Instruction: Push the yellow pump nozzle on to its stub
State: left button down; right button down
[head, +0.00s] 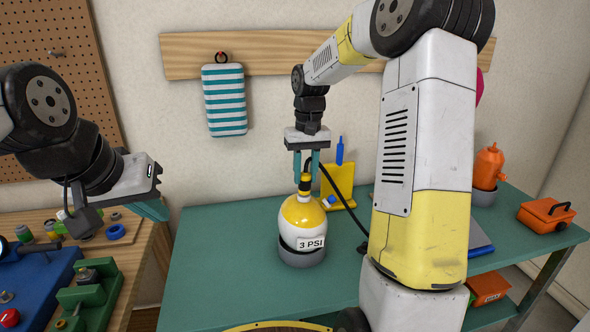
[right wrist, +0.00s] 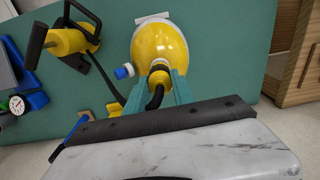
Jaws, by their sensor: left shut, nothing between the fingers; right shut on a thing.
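The yellow pump nozzle (head: 305,184) with its black hose is between the teal fingers of my right gripper (head: 306,170), at the top of the yellow-and-white ball (head: 299,216). My right gripper is shut on it, pointing down. In the right wrist view, the nozzle (right wrist: 159,80) sits between the fingertips (right wrist: 161,90) over the yellow ball (right wrist: 160,42). The stub is hidden, so I cannot tell whether the nozzle is seated on it. My left gripper (head: 152,209) is shut and empty at the left, away from the ball.
The ball rests in a grey ring (head: 303,257) on the green table (head: 210,285). A yellow pump with a black handle (right wrist: 66,42) stands nearby. An orange toolbox (head: 546,214) is at the far right. The table's front left is clear.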

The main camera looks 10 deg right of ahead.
jog(key=shift+f, duration=0.4)
jog(key=c, duration=1)
grip_release()
jog(key=shift+d+r, duration=0.1)
jog(key=shift+r, duration=3.85)
jog(key=shift+s, duration=0.1)
